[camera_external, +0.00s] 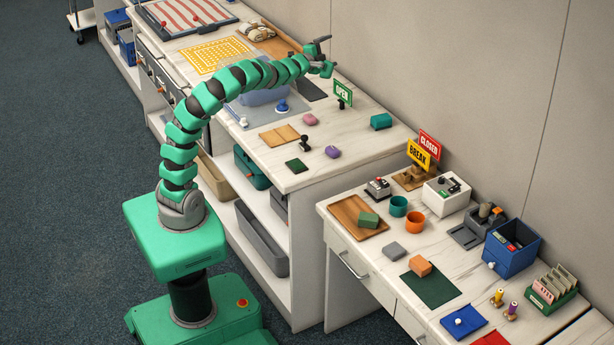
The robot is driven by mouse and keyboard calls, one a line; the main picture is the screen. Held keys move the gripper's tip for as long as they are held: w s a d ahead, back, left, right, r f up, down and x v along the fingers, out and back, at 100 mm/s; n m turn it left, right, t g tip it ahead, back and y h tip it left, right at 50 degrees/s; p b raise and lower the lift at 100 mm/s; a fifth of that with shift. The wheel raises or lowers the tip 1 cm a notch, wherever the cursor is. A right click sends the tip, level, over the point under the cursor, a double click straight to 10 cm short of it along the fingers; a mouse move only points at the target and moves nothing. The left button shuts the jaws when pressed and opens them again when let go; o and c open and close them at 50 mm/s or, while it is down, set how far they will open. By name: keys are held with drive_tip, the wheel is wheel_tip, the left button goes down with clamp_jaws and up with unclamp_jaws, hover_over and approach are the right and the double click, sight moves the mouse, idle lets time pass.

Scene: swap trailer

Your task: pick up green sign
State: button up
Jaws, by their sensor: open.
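The green sign (343,92) reads OPEN and stands upright on the higher counter, near the wall. A small dark base shows under it. My gripper (326,52) is above the counter, up and to the left of the sign in the picture. Its two fingers are apart and nothing is between them. The gripper and the sign look separate, though the exact gap cannot be told from this view.
A red CLOSED sign (429,144) and a yellow BREAK sign (419,157) stand on the lower desk (388,262). The wall (440,60) is close behind.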

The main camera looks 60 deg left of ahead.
sight(334, 93)
drive_tip(key=a+f+m+b, duration=0.1)
drive_tip(key=f, duration=0.5)
drive_tip(key=a+f+m+b, duration=0.1)
drive_tip(key=f, duration=0.5)
drive_tip(key=w+a+f+m+h+b, duration=0.1)
drive_tip(key=f+b, duration=0.1)
drive_tip(key=f, duration=0.5)
drive_tip(key=shift+a+f+m, duration=0.1)
drive_tip(key=shift+a+m, duration=0.05)
drive_tip(key=shift+m, duration=0.25)
drive_tip(key=shift+b+x, duration=0.5)
drive_tip(key=shift+x, duration=2)
drive_tip(key=shift+r, duration=0.2)
drive_tip(key=c, duration=1.1)
